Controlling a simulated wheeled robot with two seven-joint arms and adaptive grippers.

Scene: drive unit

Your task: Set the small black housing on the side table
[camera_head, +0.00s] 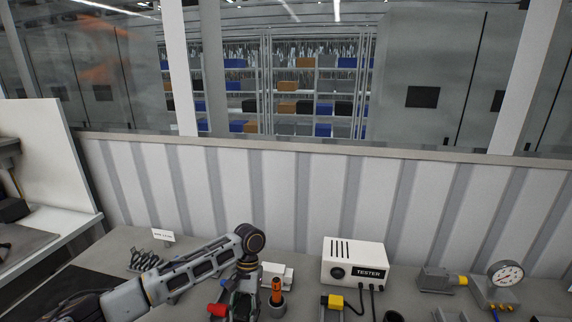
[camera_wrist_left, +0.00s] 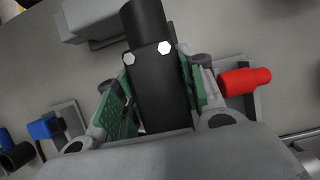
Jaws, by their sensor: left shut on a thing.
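The small black housing (camera_wrist_left: 157,85) shows in the left wrist view as a dark body with two pale hexagonal bolt heads and a rounded upper end. My left gripper (camera_wrist_left: 160,95) is shut on it, with a green pad on each side. In the head view my left gripper (camera_head: 243,298) is low in the picture over the grey bench, and I cannot make out the housing there. A white-topped table (camera_head: 60,227) stands at the left edge; I cannot tell whether it is the side table. My right gripper is not in view.
A white tester box (camera_head: 353,264) and a dial gauge (camera_head: 505,274) stand on the bench (camera_head: 205,243). An orange-handled tool (camera_head: 277,290) stands in a grey cup near my gripper. A red cylinder (camera_wrist_left: 245,81) and a blue part (camera_wrist_left: 43,128) flank the gripper. A low wall (camera_head: 330,195) closes the back.

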